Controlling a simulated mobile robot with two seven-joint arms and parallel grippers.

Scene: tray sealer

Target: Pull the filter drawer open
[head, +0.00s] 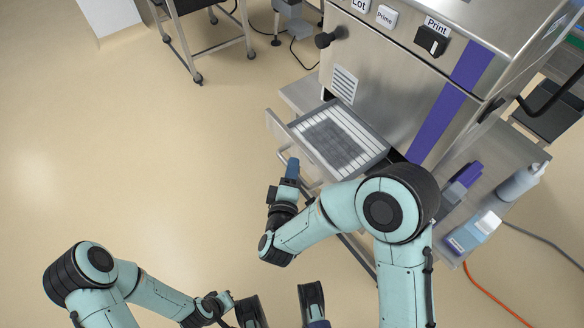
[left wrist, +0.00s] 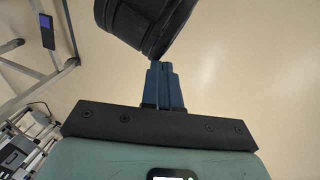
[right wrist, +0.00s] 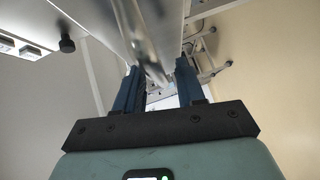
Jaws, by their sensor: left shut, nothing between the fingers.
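The filter drawer (head: 314,149) stands pulled out of the steel machine's front, with a pale slatted filter (head: 337,139) inside. Its bar handle (head: 284,154) runs along its front. My right gripper (head: 292,168) is at this handle; in the right wrist view (right wrist: 160,80) its blue fingers stand apart with the metal bar (right wrist: 150,55) running between them. A firm grip on the bar does not show. My left gripper is low in the head view, its fingers hard to make out; in the left wrist view (left wrist: 162,80) they are together and empty.
The machine (head: 385,75) has labelled buttons and a black knob (head: 330,37). A wheeled steel table (head: 205,35) is at the upper left. The floor left of the drawer is clear.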

